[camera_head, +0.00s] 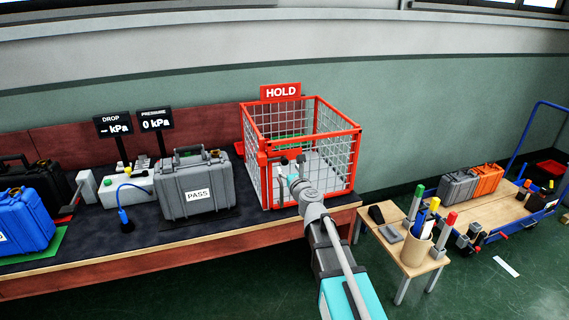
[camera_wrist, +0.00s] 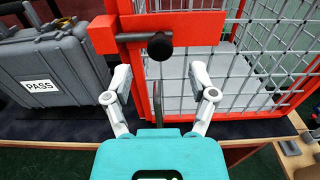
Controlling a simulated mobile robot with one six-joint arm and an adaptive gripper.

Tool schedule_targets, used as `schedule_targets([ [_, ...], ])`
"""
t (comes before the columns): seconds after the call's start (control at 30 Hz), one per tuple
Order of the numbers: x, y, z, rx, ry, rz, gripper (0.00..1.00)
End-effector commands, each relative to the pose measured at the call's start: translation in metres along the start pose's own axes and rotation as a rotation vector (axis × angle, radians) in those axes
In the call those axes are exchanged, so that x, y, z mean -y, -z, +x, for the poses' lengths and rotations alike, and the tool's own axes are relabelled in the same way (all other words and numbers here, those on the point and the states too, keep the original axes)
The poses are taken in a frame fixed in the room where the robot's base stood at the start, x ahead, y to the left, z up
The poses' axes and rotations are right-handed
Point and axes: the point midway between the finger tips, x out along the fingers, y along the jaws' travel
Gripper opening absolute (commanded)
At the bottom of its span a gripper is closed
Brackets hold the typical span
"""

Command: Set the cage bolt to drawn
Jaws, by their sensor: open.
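The red cage (camera_head: 359,170) with wire mesh sides and a HOLD sign (camera_head: 281,91) stands on the right end of the bench. In the head view, my gripper (camera_head: 291,172) is at the cage's front and partly covers the bolt area.
A grey case (camera_head: 196,180) marked PASS stands left of the cage, also in the wrist view (camera_wrist: 50,65). A blue case (camera_head: 24,221) is farther left. A small table (camera_head: 388,228) with a pen cup (camera_head: 417,247) and a loaded cart (camera_head: 500,209) are at right.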

Motion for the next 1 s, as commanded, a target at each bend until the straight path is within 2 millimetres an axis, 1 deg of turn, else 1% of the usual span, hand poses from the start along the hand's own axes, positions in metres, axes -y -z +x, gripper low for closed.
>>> schedule_targets([
  [0.03, 0.000, 0.000, 0.012, 0.000, 0.000, 0.000, 0.73],
  [0.1, 0.000, 0.000, 0.021, 0.000, 0.000, 0.000, 0.73],
  [0.3, 0.000, 0.000, 0.041, 0.000, 0.000, 0.000, 0.73],
  [0.5, 0.000, 0.000, 0.048, 0.000, 0.000, 0.000, 0.73],
  [0.8, 0.000, 0.000, 0.048, 0.000, 0.000, 0.000, 0.73],
  [0.97, 0.000, 0.000, 0.048, 0.000, 0.000, 0.000, 0.44],
  [1.0, 0.000, 0.000, 0.048, 0.000, 0.000, 0.000, 0.36],
])
